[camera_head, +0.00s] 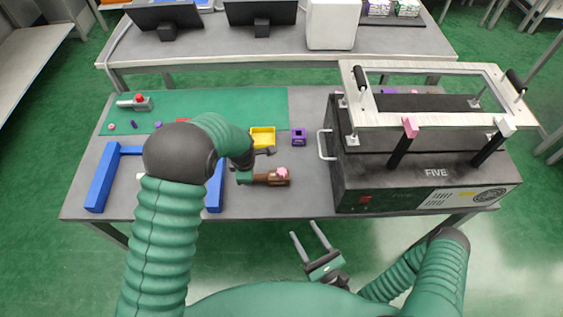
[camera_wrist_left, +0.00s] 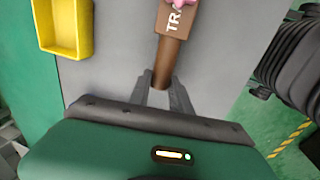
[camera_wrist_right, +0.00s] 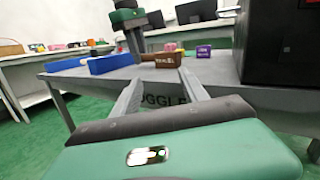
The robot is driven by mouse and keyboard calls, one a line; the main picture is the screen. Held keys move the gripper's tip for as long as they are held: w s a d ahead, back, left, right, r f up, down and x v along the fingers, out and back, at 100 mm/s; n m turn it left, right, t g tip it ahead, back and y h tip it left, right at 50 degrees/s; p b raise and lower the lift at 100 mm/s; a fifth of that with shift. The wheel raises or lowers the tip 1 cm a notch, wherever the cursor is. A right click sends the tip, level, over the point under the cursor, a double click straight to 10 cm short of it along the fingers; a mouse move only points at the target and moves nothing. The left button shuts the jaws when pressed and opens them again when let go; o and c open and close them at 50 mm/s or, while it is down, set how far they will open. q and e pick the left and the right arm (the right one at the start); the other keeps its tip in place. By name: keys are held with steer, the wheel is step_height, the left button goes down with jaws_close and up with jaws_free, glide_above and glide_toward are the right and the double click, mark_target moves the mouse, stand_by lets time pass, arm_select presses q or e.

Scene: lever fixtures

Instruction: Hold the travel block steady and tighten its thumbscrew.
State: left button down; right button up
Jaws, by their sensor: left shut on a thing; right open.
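The travel block (camera_head: 265,180) is brown and lies on the table, with a pink thumbscrew (camera_head: 282,173) on its right end. In the left wrist view the block (camera_wrist_left: 176,27) shows part of its white lettering, and the pink thumbscrew (camera_wrist_left: 180,3) is cut off by the top edge. My left gripper (camera_wrist_left: 162,82) is shut on the narrow brown end of the block. My right gripper (camera_head: 305,236) is open and empty, in front of the table edge and apart from the block. The block also shows in the right wrist view (camera_wrist_right: 152,61), beyond the open fingers.
A yellow bin (camera_head: 262,137) and a purple block (camera_head: 299,137) stand behind the travel block. A large black press (camera_head: 425,185) fills the table's right side. A blue frame (camera_head: 103,178) is at the left. The grey tabletop (camera_head: 308,195) right of the block is clear.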

steer(key=w+r+m+t+h, duration=0.1)
steer(key=w+m+h, duration=0.1)
steer(key=w, duration=0.1)
steer(key=w+a+r+m+t+h, duration=0.1)
steer(key=w+r+m+h, duration=0.1)
steer(key=h, duration=0.1)
steer(key=w+a+r+m+h, duration=0.1)
steer(key=w+r+m+h, duration=0.1)
steer(key=w, duration=0.1)
steer(key=shift+w+m+t+h, duration=0.35)
steer(key=shift+m+t+h, duration=0.05)
steer(key=g, duration=0.2)
glide_toward(282, 173)
steer(key=shift+w+a+f, duration=0.1)
steer(key=shift+w+f, duration=0.05)
steer(key=shift+w, duration=0.9)
steer(key=shift+w+a, duration=0.15)
steer(key=shift+w, duration=0.2)
steer(key=w, duration=1.1)
steer(key=shift+w+a, duration=0.1)
steer(key=shift+w, duration=0.1)
steer(key=shift+h, duration=0.3)
jaws_close()
